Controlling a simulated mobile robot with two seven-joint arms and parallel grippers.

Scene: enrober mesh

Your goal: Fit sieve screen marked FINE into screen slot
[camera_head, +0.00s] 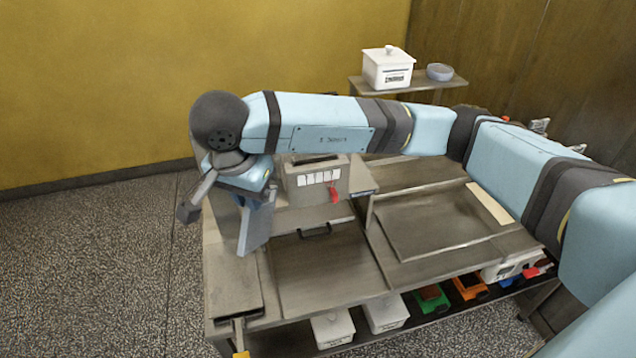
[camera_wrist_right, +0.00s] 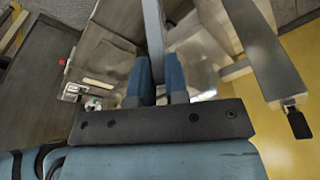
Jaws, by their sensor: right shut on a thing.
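My right gripper (camera_head: 262,192) is above the left part of the steel bench, pointing down. In the right wrist view its two blue fingers (camera_wrist_right: 157,85) are shut on a flat grey-blue piece (camera_wrist_right: 153,35). In the head view this piece (camera_head: 256,228) hangs down from the fingers, near the bench's left panel. I cannot read FINE or any other mark on it, so I cannot tell whether it is the sieve screen. I cannot make out the screen slot for certain; my arm and the held piece cover part of the bench. My left gripper is not in view.
A steel box (camera_head: 318,182) with white labels and a red tag stands behind the held piece. A dark-handled panel (camera_head: 330,270) and a shallow tray (camera_head: 440,222) lie to the right. White containers (camera_head: 333,328) and coloured items (camera_head: 430,298) sit on the lower shelf.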

